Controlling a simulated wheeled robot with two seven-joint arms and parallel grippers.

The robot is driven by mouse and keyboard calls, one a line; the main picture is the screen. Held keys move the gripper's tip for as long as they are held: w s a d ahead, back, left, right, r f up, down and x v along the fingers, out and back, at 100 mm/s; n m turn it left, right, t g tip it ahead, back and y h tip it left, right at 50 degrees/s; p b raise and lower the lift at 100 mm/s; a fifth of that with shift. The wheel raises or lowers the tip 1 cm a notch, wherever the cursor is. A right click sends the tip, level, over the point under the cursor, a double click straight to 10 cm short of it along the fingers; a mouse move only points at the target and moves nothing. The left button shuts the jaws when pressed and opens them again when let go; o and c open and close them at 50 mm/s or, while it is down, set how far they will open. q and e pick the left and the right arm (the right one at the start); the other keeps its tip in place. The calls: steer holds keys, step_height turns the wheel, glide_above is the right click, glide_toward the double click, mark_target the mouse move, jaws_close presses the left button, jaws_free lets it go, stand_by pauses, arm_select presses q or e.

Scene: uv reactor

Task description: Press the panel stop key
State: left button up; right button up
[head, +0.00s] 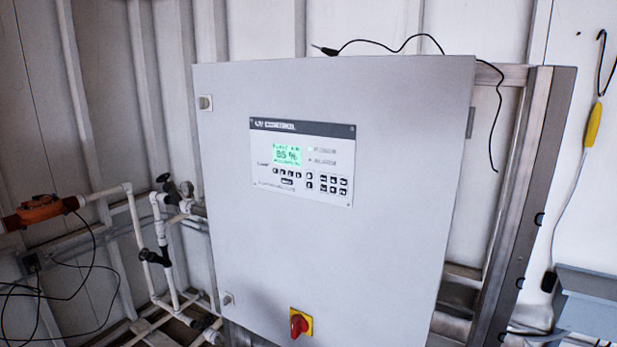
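The control panel (335,190) is a white and dark plate on the front of a large grey cabinet (390,250). It has a lit green screen (287,155) reading about 85 %. Below and right of the screen are several small dark keys (328,184). Their labels are too small to read, so I cannot tell which one is the stop key. Neither of my grippers is in the head view, and nothing touches the panel.
A red rotary switch on a yellow plate (300,323) sits low on the cabinet door. White pipes with valves (160,245) stand at the left. A metal frame post (530,200) and a grey box (590,300) are at the right. The cabinet's front is unobstructed.

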jaws_close()
stand_by(1.5)
